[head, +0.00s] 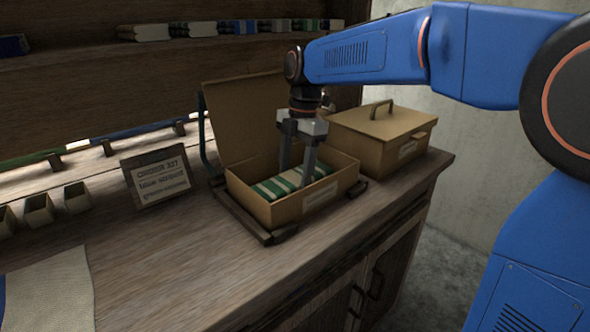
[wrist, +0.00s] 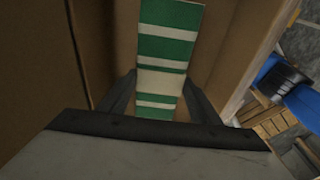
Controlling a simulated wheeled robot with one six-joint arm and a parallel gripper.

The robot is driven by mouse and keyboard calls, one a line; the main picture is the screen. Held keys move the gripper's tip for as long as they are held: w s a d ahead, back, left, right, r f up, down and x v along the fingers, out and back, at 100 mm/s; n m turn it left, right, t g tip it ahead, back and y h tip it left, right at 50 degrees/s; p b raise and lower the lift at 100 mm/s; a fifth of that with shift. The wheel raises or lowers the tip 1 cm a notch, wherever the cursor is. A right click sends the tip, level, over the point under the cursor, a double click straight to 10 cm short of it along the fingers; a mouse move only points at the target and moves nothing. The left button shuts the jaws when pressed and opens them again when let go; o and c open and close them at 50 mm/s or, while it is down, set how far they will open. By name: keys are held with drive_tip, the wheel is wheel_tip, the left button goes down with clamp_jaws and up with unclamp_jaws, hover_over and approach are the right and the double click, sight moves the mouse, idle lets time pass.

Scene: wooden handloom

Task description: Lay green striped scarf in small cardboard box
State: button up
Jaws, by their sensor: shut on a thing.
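The green and cream striped scarf (head: 282,186) lies folded inside the open small cardboard box (head: 318,199), low between its walls. The box stands on the counter with its lid (head: 244,118) raised at the back. My gripper (head: 296,178) reaches down into the box and is shut on the scarf. In the wrist view the scarf (wrist: 168,42) runs between the two fingers (wrist: 160,98), with the box wall (wrist: 105,45) at its left. The scarf's underside is hidden, so I cannot tell whether it touches the box floor.
A closed cardboard box (head: 375,135) with a handle stands close behind on the right. A lettered sign (head: 157,176) stands to the left. Small bins (head: 40,209) and a pale cloth (head: 50,292) are at the far left. The counter's front middle is clear.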

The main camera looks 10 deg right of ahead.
drive_tip(key=o, duration=1.2)
drive_tip(key=shift+r, duration=0.1)
drive_tip(key=r, duration=0.5)
drive_tip(key=w+d+r, duration=0.1)
drive_tip(key=r, duration=0.5)
drive_tip(key=d+r, duration=0.1)
drive_tip(key=r, duration=0.5)
drive_tip(key=shift+w, duration=0.2)
